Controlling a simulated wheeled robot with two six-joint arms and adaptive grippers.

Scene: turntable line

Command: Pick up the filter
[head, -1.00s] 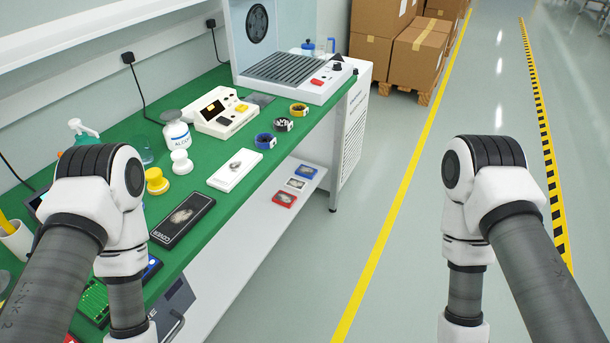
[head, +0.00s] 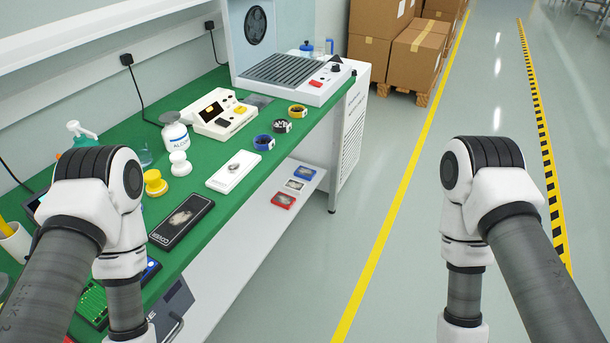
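I cannot pick out a filter for certain. A white bench unit (head: 318,92) at the far end of the green bench has a dark slatted grille (head: 286,68) on top and a round black fan (head: 256,25) in its back panel. Whether the filter is part of it I cannot tell. My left arm reaches down over the near part of the bench and my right arm hangs over the open floor. Both grippers are below the picture edge, out of view.
The green bench (head: 225,155) holds a black tray (head: 181,222), a white tray (head: 234,172), several rings, a beige device (head: 219,114) and an alcohol bottle (head: 176,134). Small trays lie on the lower shelf (head: 262,215). Cartons (head: 418,55) stand behind. The floor (head: 390,270) right of the bench is clear.

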